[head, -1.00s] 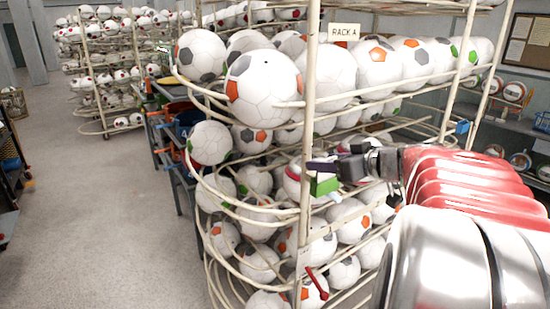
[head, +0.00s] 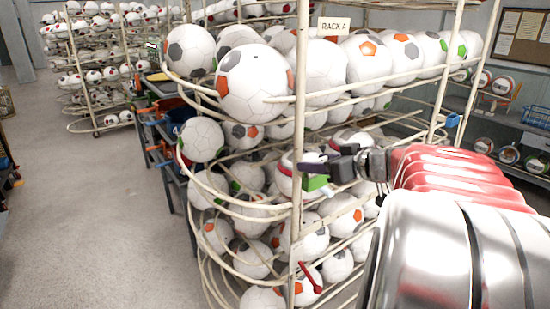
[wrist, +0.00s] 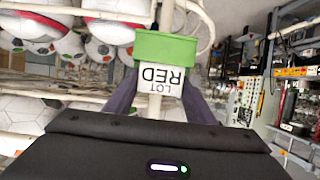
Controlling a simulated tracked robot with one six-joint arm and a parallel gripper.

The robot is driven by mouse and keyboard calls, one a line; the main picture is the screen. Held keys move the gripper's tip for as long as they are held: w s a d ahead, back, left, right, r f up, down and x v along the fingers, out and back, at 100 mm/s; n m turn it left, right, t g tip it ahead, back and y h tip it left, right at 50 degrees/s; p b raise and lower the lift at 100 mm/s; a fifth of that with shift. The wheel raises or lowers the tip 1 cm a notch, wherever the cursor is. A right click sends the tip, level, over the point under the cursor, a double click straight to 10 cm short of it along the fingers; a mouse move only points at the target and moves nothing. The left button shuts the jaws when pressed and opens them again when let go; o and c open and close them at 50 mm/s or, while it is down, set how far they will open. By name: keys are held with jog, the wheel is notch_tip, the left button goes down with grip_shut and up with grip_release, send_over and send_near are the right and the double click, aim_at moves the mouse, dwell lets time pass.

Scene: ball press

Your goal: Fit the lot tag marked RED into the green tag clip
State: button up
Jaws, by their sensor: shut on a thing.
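The lot tag (wrist: 163,80) is a small white card that reads LOT RED, upside down in the wrist view. My gripper (wrist: 160,101) is shut on it, with a dark purple finger on either side. The green tag clip (wrist: 165,48) is a green block right at the tag's far edge. The tag and clip look in line and touching, but I cannot tell how deep the tag sits. In the head view the clip (head: 315,183) is by the rack's front post, just below the fingertips of my gripper (head: 313,166).
The post (head: 299,120) belongs to a wire rack full of soccer balls, with a RACK A sign (head: 333,26). A red handle (head: 311,277) hangs lower on the post. Blue bins (head: 180,125) stand behind. The floor (head: 90,220) at left is clear.

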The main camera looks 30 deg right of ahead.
jog(key=shift+f, duration=0.3)
jog(key=o, duration=1.1)
jog(key=shift+a+f, duration=0.1)
jog(key=shift+s, duration=0.1)
jog(key=v, duration=1.3)
jog(key=shift+s+r, duration=0.25)
jog(key=shift+s, duration=0.05)
jog(key=shift+w+d, duration=0.1)
jog(key=shift+d, duration=0.1)
